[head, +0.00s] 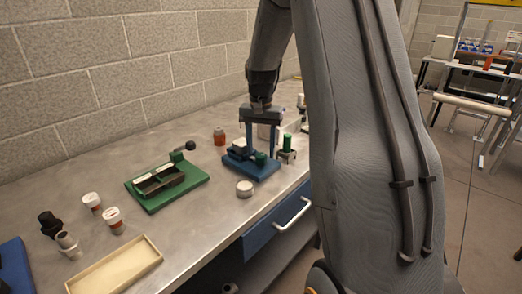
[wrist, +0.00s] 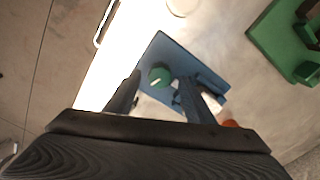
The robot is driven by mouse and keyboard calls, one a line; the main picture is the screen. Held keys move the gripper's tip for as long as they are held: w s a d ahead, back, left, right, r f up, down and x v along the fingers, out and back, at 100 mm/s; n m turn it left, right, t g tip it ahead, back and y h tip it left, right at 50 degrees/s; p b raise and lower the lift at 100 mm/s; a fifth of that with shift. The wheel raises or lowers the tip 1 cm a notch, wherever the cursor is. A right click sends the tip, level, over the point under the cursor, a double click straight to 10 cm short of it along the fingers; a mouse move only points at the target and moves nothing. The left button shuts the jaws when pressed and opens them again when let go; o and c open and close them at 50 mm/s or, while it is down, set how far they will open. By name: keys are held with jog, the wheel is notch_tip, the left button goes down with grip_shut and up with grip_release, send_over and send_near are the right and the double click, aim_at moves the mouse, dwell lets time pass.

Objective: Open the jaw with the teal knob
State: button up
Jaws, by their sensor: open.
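A blue fixture (head: 262,172) stands on the metal bench, with a blue flat base that also shows in the wrist view (wrist: 180,52). Its teal knob (head: 261,158) faces the front and appears as a round green cap with a pale mark in the wrist view (wrist: 160,76). My gripper (head: 261,150) is over the fixture, pointing down. In the wrist view, my gripper (wrist: 160,84) is open, with one finger on each side of the knob. I cannot tell whether either finger touches it. The jaw is partly hidden by my fingers.
A green fixture (head: 167,185) with a black ball handle stands to the left. A green-topped part (head: 287,147) stands close on the right, and an orange jar (head: 219,136) behind left.

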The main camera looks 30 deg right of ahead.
jog(key=shift+f, duration=0.9)
jog(key=c, duration=1.1)
jog(key=shift+o, duration=0.2)
